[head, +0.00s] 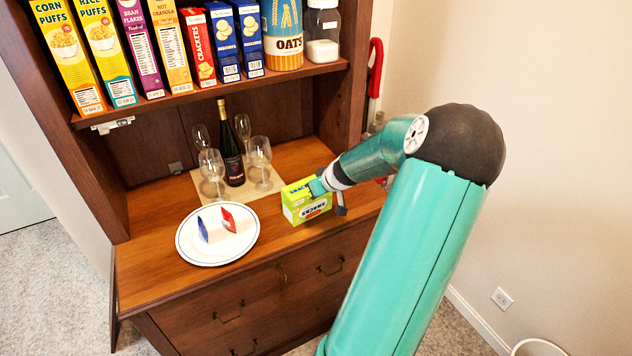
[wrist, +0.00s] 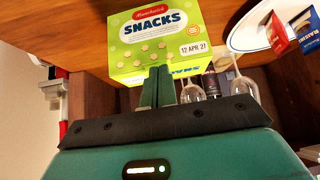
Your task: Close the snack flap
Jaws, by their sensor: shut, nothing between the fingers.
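The green snack box (head: 307,210) stands on the hutch counter, right of the plate, with its "SNACKS" face to the front. The wrist view shows this box (wrist: 155,35) close up, beyond my fingertips. My gripper (head: 317,187) is at the top right of the box. Its fingers (wrist: 157,76) are together with nothing between them, overlapping the box edge in the picture; I cannot tell whether they touch it. Blue shows at the box top (head: 298,187), beside the fingers. The flap is partly hidden by my gripper, and how far open it is cannot be made out.
A white plate (head: 190,250) with a blue packet (head: 202,229) and a red packet (head: 228,219) is left of the box. Wine glasses (head: 260,153) and a dark bottle (head: 231,150) stand behind. The counter's front left is clear.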

